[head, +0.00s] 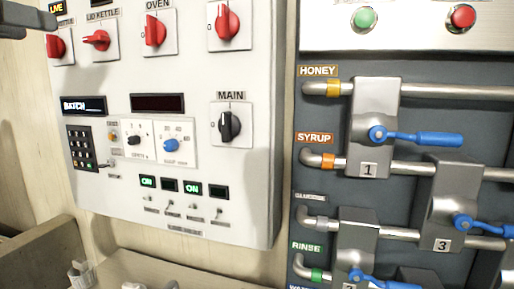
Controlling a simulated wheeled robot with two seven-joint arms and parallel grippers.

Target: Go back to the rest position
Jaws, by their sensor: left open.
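My left gripper (28,20) shows in the top left corner of the head view, cut off by the picture's edge. Its grey fingers are open, with nothing seen between them. It is in front of the upper left corner of the white control panel (200,75) and hides part of it. I cannot tell whether it touches the panel. My right gripper is not in view.
The panel carries red knobs (155,30), a black MAIN knob (229,126) and small switches. At right are pipes and valves with blue handles (425,138), below green (364,18) and red (462,17) buttons. A wooden-looking box edge (40,246) is at lower left.

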